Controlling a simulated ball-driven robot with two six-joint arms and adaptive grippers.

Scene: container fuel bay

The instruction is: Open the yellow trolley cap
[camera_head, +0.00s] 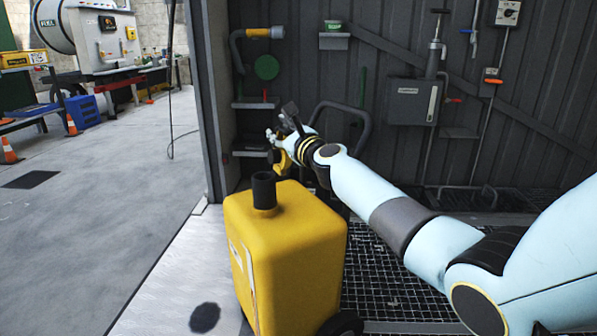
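The yellow trolley (290,255) stands upright at the front centre, a dark wheel showing at its lower right. A black cylindrical cap or neck (263,190) rises from its top; I cannot tell whether it is a cap seated there or an open neck. My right gripper (274,146) is above and slightly right of this black piece, beyond it and apart from it in the picture. Its fingers are small and point left, and a yellow part shows just below them. I cannot tell whether they are open or closed. My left gripper is out of view.
A dark round patch (205,317) is on the floor left of the trolley. A metal grating (385,275) lies to its right. The grey wall behind carries a hose nozzle (262,33), a green disc (266,67) and a grey box (413,101). The floor at left is mostly clear.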

